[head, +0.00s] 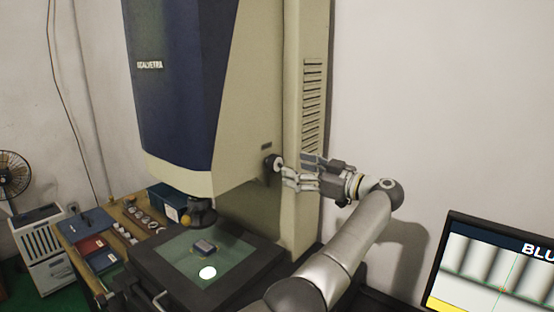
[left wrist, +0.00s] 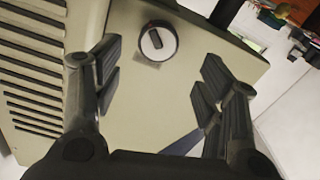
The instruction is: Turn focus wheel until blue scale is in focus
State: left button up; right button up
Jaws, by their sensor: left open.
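The focus wheel (head: 272,163) is a dark knob with a pale face on the side of the tall measuring machine (head: 240,130). In the left wrist view the wheel (left wrist: 157,41) shows a dark bar across its light face. My left gripper (head: 296,167) is open and points at the wheel, which shows between its fingers (left wrist: 160,68); I see no contact. The monitor (head: 490,270) at the lower right shows wide, blurred dark bars, a thin crosshair and a cut-off label "BLU". My right gripper is not in view.
Below the machine head, a stage (head: 163,275) carries a small block (head: 203,247) and a bright round spot. A bench with trays (head: 83,222) and rings (head: 146,218) stands left. A vented panel (head: 313,95) lies behind my gripper.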

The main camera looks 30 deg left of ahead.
aim_at(280, 165)
pick_arm(q)
jog(key=a, duration=0.2)
jog(key=a+p, duration=0.1)
jog(key=a, duration=0.2)
jog(key=shift+w+a, duration=0.35)
jog(key=shift+w+a+f+p, duration=0.1)
jog(key=shift+a+p, duration=0.4)
jog(key=shift+a, duration=0.55)
jog(key=shift+f, duration=0.1)
jog(key=shift+a, duration=0.1)
jog(key=c, duration=0.8)
jog(key=shift+c, duration=1.2)
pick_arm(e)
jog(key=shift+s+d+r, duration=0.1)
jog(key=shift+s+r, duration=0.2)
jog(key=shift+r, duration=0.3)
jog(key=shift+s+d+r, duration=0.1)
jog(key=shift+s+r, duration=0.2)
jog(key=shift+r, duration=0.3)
